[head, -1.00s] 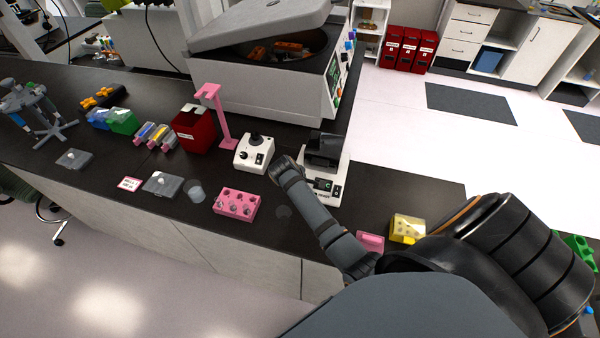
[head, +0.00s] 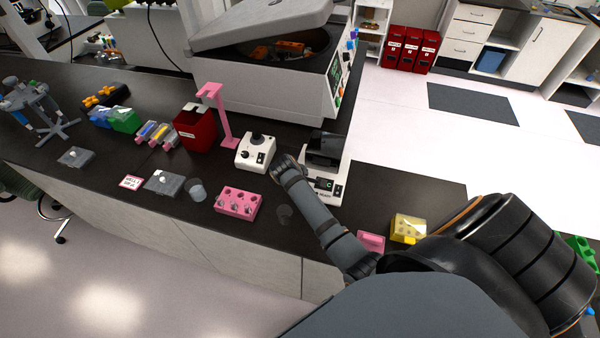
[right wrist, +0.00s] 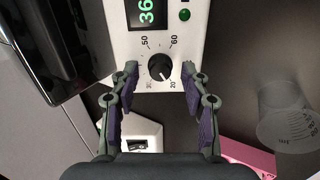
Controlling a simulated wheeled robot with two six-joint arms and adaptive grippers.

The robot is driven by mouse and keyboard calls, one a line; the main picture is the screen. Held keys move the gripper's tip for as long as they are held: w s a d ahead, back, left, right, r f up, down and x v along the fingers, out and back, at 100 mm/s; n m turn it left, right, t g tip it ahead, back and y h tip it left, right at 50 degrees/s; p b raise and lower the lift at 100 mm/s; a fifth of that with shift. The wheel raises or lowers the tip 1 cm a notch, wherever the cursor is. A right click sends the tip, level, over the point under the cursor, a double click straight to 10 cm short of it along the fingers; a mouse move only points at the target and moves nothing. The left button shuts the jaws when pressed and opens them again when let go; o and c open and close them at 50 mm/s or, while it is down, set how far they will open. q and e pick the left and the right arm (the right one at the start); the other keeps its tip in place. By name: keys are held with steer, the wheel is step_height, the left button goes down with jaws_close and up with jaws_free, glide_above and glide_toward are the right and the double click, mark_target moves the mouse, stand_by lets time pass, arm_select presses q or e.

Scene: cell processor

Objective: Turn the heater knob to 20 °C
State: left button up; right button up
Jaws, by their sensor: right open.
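The heater (head: 334,171) is a white unit with a black top on the dark bench. In the right wrist view its white panel carries a green display (right wrist: 147,12), cut off at the top edge and showing digits like 36. The black round heater knob (right wrist: 160,67) sits below it, with 50 and 60 above and 20 below right. Its pointer seems to face down and right, towards 20. My right gripper (right wrist: 159,72) is open, its fingers on either side of the knob in the picture; contact cannot be told. The right gripper (head: 284,166) also shows beside the heater. My left gripper is out of view.
A white device with a black knob (head: 255,152) stands close left of my right gripper. A pink rack (head: 238,202), a clear cup (head: 197,190) and a pink stand (head: 225,125) are further left. A large centrifuge (head: 265,80) is behind. A yellow block (head: 408,228) is at right.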

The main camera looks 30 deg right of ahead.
steer(key=v, duration=1.2)
steer(key=shift+f, duration=0.1)
